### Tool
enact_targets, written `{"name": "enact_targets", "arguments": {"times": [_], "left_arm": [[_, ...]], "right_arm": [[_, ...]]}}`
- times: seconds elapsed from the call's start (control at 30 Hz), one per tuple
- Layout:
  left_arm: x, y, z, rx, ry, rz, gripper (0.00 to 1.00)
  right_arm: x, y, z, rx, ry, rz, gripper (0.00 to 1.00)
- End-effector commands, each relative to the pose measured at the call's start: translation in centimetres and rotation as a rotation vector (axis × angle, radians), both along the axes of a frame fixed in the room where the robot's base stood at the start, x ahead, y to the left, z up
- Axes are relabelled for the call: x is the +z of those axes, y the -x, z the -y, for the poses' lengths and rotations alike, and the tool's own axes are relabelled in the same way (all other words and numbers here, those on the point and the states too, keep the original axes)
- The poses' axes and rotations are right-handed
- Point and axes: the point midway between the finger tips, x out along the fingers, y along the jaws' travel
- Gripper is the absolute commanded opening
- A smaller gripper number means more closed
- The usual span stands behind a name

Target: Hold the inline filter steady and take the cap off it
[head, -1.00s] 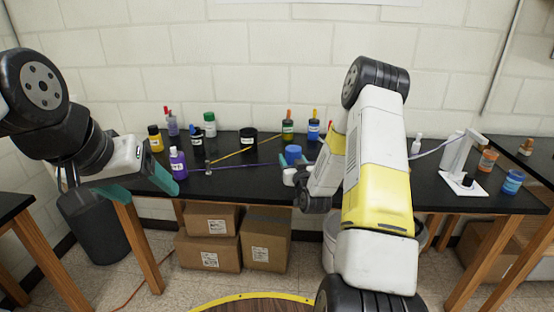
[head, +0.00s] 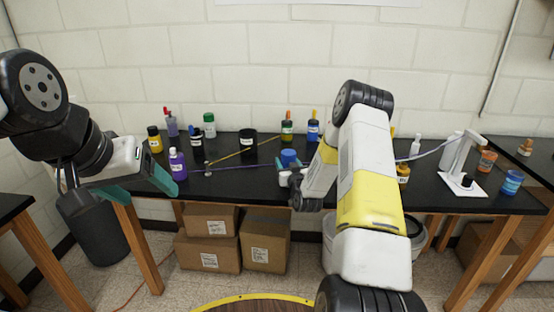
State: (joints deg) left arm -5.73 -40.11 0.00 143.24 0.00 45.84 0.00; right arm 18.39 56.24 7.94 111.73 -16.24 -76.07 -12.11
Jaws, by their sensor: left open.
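No part is clearly marked as the inline filter. A short blue cylindrical piece (head: 289,157), possibly the filter or its cap, shows at my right gripper (head: 285,175) over the bench. The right gripper's teal fingertips are beside or just below this piece. The wrist hides much of them, so I cannot tell whether they grip it. My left gripper (head: 143,190) is open and empty, at the bench's front left edge. Its teal fingers are well apart, left of and in front of the purple bottle (head: 177,165).
The black bench (head: 240,185) carries several bottles at the back left, a black jar (head: 248,140), and thin yellow and purple rods lying between. A white stand (head: 456,165) and blue jar (head: 512,182) are at the right. Cardboard boxes (head: 208,251) sit below.

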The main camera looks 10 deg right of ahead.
Motion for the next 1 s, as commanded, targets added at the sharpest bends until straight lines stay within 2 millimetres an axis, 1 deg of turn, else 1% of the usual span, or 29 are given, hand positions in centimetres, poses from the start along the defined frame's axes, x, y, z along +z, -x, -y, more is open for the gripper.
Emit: {"name": "enact_targets", "arguments": {"times": [0.1, 0.13, 0.2, 0.23, 0.5, 0.6, 0.63, 0.77, 1.0], "left_arm": [[0.0, 0.0, 0.0, 0.0, 0.0, 0.0, 0.73], [0.0, 0.0, 0.0, 0.0, 0.0, 0.0, 0.73], [0.0, 0.0, 0.0, 0.0, 0.0, 0.0, 0.73], [0.0, 0.0, 0.0, 0.0, 0.0, 0.0, 0.73], [0.0, 0.0, 0.0, 0.0, 0.0, 0.0, 0.73], [0.0, 0.0, 0.0, 0.0, 0.0, 0.0, 0.73], [0.0, 0.0, 0.0, 0.0, 0.0, 0.0, 0.73], [0.0, 0.0, 0.0, 0.0, 0.0, 0.0, 0.73], [0.0, 0.0, 0.0, 0.0, 0.0, 0.0, 0.73]], "right_arm": [[-0.3, 0.0, 0.0, 0.0, 0.0, 0.0, 0.0], [-0.3, 0.0, 0.0, 0.0, 0.0, -0.001, 0.55], [-0.3, 0.0, 0.0, 0.0, 0.0, -0.001, 0.69], [-0.3, 0.0, 0.0, 0.0, 0.0, -0.001, 0.73], [-0.3, 0.0, 0.0, 0.0, 0.0, -0.001, 0.73], [0.1, 0.0, 0.0, 0.0, 0.0, 0.001, 0.73], [0.0, 0.3, 0.0, 0.0, 0.0, -0.002, 0.73], [-0.1, 2.2, 0.1, 0.0, -0.001, -0.005, 0.73], [-0.1, 7.5, 0.3, 0.0, 0.0, -0.005, 0.73]]}}
